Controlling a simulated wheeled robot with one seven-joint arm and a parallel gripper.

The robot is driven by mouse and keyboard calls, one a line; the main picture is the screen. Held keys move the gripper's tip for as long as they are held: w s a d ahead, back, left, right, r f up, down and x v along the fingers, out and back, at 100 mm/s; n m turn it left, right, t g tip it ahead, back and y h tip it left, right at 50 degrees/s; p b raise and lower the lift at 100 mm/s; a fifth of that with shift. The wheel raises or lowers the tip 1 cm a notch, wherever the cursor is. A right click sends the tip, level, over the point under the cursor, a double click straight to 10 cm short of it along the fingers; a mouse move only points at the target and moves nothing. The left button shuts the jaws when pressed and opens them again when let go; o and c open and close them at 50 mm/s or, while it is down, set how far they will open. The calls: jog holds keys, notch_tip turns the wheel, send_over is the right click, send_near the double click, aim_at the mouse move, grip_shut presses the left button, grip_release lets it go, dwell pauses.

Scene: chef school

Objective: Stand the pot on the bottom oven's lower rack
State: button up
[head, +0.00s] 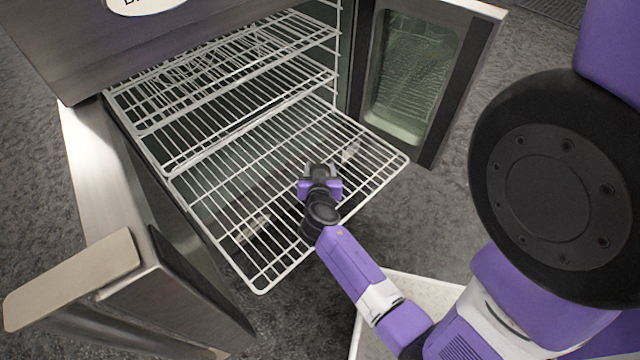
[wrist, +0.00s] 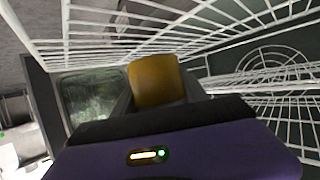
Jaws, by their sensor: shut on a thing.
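My gripper (head: 319,174) is over the pulled-out rack (head: 225,190) in the head view, near its front right part. In the wrist view it is shut on a small brownish-yellow, round-sided thing (wrist: 155,80), which I take for the pot. In the head view my gripper hides most of this thing, so I cannot tell whether it touches the rack wires. The pulled-out rack is the lowest of the racks that show. The oven (head: 60,40) stands open.
Higher racks (head: 225,75) sit inside the oven. A glass-windowed door (head: 410,80) stands open at the right. A steel door with a long handle (head: 75,278) stands open at the left.

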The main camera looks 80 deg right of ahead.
jog(key=shift+f+b, duration=1)
jog(key=shift+f, duration=1.8)
jog(key=shift+f, duration=0.15)
jog(key=o, duration=1.5)
